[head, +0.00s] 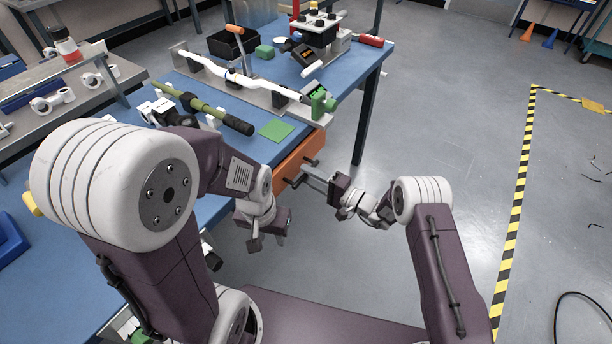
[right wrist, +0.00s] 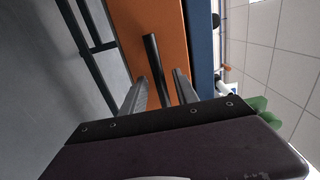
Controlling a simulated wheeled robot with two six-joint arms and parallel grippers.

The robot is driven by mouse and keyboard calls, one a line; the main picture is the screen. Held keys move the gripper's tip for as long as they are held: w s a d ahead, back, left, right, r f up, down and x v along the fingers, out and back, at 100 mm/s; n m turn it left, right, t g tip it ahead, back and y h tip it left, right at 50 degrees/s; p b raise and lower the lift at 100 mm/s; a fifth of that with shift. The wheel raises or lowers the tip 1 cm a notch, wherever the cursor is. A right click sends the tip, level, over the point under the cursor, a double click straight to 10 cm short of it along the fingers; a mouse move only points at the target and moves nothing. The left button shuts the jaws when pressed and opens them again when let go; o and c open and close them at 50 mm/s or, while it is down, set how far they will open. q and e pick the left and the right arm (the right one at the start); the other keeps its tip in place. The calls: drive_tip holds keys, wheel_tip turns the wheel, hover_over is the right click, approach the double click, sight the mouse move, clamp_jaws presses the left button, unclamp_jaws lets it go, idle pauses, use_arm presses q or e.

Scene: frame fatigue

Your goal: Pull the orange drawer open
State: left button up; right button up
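The orange drawer (head: 299,158) sits under the right edge of the blue workbench, and its front looks close to flush with the bench. In the right wrist view its orange front (right wrist: 143,22) fills the upper middle, with a dark bar handle (right wrist: 155,68) standing across it. My right gripper (head: 310,178) points at the drawer front. In the right wrist view its two fingers (right wrist: 158,90) lie on either side of the handle, with gaps showing, so it looks open around it. My left gripper (head: 267,236) hangs empty beside the bench, its fingers apart.
The blue bench (head: 350,65) carries a green-handled tool (head: 205,108), a green square (head: 276,130), a grey rail with a white bar, and a black bin (head: 232,43). A dark bench leg (head: 368,115) stands beyond the drawer.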

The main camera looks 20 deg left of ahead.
drive_tip(key=shift+w+a, duration=0.2)
drive_tip(key=shift+a, duration=0.4)
clamp_jaws()
idle(1.0)
